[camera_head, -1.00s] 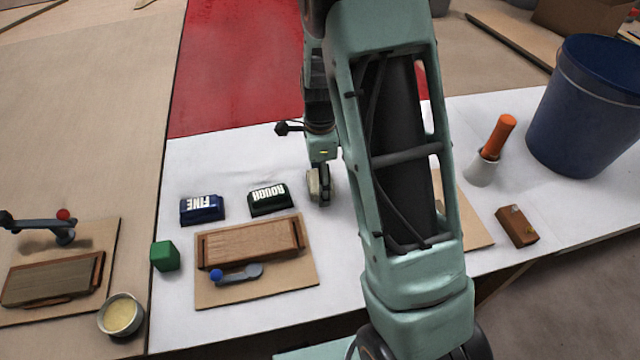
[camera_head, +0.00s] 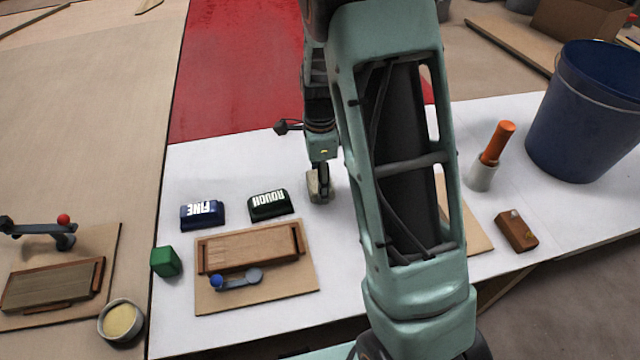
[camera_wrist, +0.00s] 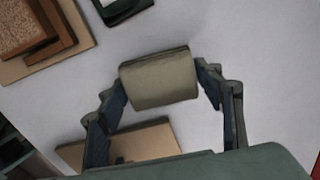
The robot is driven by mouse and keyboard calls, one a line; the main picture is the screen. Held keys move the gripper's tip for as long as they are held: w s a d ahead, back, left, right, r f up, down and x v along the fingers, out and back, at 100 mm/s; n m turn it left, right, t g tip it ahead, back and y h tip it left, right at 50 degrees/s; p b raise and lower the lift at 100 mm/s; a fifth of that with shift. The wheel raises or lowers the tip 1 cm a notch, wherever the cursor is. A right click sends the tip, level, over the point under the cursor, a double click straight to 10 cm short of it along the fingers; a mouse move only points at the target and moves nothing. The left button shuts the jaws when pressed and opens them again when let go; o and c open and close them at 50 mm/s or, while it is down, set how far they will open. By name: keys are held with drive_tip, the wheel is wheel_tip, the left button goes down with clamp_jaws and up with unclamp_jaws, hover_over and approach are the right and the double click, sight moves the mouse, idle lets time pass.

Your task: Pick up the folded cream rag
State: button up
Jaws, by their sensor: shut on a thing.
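The folded cream rag (camera_wrist: 160,80) is between the two fingers of my gripper (camera_wrist: 164,92) in the wrist view. It looks like a small beige-grey folded block, with a finger against each side. My gripper is shut on the rag. I cannot tell whether the rag touches the table.
A blue FINE block (camera_head: 202,213) and a black ROUGH block (camera_head: 270,205) sit left of my gripper. A wooden block on a board (camera_head: 300,292), a green cube (camera_head: 165,262) and a tin (camera_head: 121,320) are nearer. A blue bucket (camera_head: 585,120) stands at right.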

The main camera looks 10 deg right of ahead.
drive_tip(key=s+a+r, duration=0.1)
drive_tip(key=r, duration=0.1)
drive_tip(key=s+a+r, duration=0.1)
drive_tip(key=r, duration=0.1)
drive_tip(key=s+r+p, duration=0.1)
drive_tip(key=r, duration=0.2)
drive_tip(key=shift+s+a, duration=0.2)
drive_tip(key=shift+a, duration=0.2)
drive_tip(key=s+a+r, duration=0.4)
drive_tip(key=s+a, duration=0.1)
drive_tip(key=s, duration=0.2)
drive_tip(key=shift+s+a+r+p, duration=0.15)
drive_tip(key=shift+s+a+p, duration=0.2)
drive_tip(key=shift+p, duration=0.1)
drive_tip(key=o, duration=0.4)
drive_tip(key=shift+c, duration=1.3)
drive_tip(key=shift+w, duration=0.2)
